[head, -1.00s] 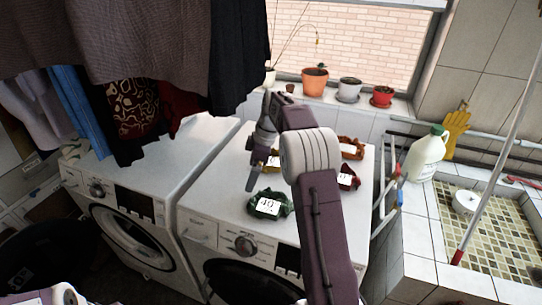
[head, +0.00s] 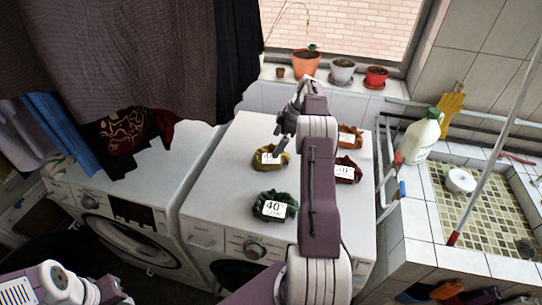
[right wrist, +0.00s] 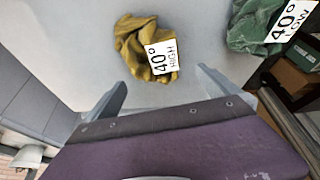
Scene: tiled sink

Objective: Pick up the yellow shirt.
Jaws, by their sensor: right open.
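The yellow shirt (head: 268,166) lies crumpled on top of the right-hand washing machine, with a white "40° HIGH" label on it. It also shows in the right wrist view (right wrist: 137,47), just beyond the fingers. My right gripper (head: 284,122) is open and empty above the machine, close to the shirt. In the right wrist view its two fingers (right wrist: 163,80) are spread wide, and the shirt is ahead of the gap between them. My left gripper (head: 112,291) is only partly in view at the bottom left edge; its jaws are unclear.
A green cloth (head: 285,199), a dark red cloth (head: 346,179) and an orange cloth (head: 352,130) lie on the same machine. Hanging clothes (head: 150,60) fill the upper left. A tiled sink (head: 420,228) with a white jug (head: 417,140) is at right.

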